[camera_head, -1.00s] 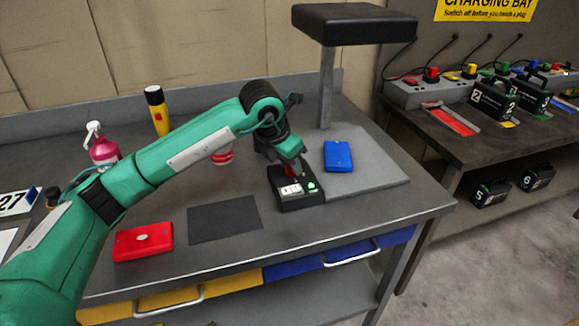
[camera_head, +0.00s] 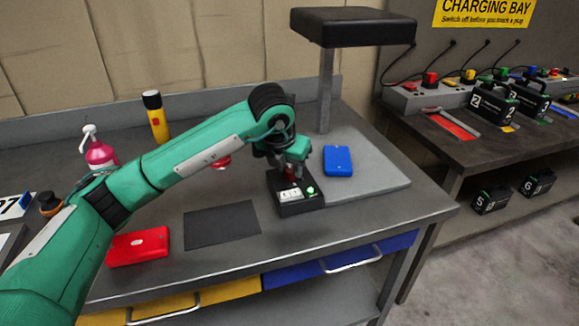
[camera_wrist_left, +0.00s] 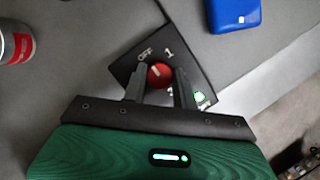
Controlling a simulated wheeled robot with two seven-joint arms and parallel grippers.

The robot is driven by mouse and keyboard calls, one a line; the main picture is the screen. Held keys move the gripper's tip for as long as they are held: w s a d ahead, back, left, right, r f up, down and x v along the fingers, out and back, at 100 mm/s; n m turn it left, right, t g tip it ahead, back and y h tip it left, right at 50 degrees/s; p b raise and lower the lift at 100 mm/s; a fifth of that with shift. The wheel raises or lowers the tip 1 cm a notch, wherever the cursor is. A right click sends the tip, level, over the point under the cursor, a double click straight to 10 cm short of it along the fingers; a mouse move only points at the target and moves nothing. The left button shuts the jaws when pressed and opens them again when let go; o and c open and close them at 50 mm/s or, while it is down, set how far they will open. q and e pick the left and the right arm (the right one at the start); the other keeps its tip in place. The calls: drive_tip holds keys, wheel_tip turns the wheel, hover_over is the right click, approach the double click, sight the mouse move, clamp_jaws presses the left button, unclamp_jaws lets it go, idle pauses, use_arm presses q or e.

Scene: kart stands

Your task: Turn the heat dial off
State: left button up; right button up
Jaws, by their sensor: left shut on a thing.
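The heat dial is a red round knob (camera_wrist_left: 160,75) on a black control box (camera_head: 300,203), with OFF and 1 printed beside it in the left wrist view. The box has a white display and a lit green light (camera_head: 310,190) on its front. My left gripper (camera_head: 291,172) comes down on the box from above. In the left wrist view its fingers (camera_wrist_left: 160,84) stand on both sides of the red knob, shut on it. A pale pointer line shows on the knob; its exact setting is hard to read. My right gripper is not in view.
A blue case (camera_head: 338,161) lies on the grey plate right of the box, under a black overhead block (camera_head: 352,26) on a post. A red case (camera_head: 138,247), dark mat (camera_head: 222,225), pink pump bottle (camera_head: 98,150) and yellow-black bottle (camera_head: 156,118) are on the bench.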

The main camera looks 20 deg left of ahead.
use_arm(q)
drive_tip(key=o, duration=1)
drive_tip(key=shift+c, duration=0.2)
drive_tip(key=v, duration=1.4)
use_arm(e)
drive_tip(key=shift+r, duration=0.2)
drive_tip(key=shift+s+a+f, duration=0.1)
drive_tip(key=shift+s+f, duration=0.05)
